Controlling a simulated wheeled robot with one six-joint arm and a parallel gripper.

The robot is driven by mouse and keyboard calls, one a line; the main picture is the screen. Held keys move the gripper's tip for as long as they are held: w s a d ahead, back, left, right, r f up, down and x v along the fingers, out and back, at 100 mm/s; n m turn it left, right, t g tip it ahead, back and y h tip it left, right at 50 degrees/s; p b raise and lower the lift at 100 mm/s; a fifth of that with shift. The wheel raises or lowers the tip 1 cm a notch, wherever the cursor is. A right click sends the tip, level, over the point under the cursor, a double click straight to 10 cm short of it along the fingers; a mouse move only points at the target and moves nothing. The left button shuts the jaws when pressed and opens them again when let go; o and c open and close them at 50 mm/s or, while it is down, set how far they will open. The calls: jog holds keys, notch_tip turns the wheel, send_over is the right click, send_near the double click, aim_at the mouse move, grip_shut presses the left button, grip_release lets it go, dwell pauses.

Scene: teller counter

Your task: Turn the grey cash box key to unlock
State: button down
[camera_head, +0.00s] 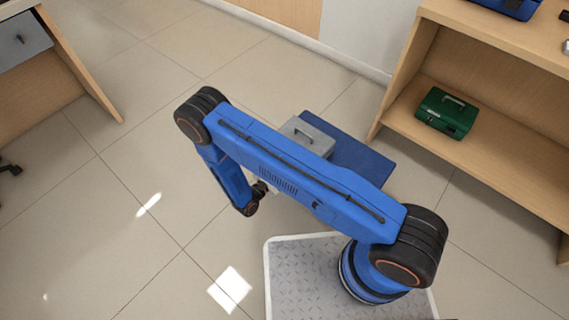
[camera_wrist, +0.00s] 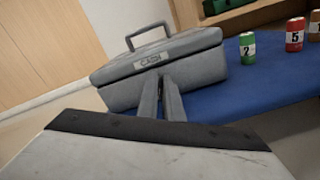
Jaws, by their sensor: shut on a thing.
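The grey cash box (camera_wrist: 165,67) stands upright on a blue mat, its lid down. It has a carry handle on top and a CASH label on its front. My gripper (camera_wrist: 161,84) is at the middle of the box's front, under the label, with its two fingers close together. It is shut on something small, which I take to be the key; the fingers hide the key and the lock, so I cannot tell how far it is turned. In the head view the cash box (camera_head: 308,135) shows partly behind my blue arm.
The blue mat (camera_wrist: 245,101) holds several numbered cylinders, among them a green one (camera_wrist: 247,48) and a red one (camera_wrist: 295,35), right of the box. A green cash box (camera_head: 446,112) sits on the wooden shelf (camera_head: 495,150) at right.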

jog(key=m, duration=0.6)
jog(key=shift+s+d+f, duration=0.15)
jog(key=shift+s+f, duration=0.05)
jog(key=shift+f, duration=0.05)
jog(key=m, duration=0.6)
jog(key=shift+f, duration=0.3)
jog(key=shift+s, duration=0.1)
jog(key=c, duration=1.9)
grip_release()
jog(key=shift+m, duration=0.3)
jog(key=v, duration=1.7)
jog(key=shift+s+r, duration=0.1)
jog(key=shift+s, duration=0.05)
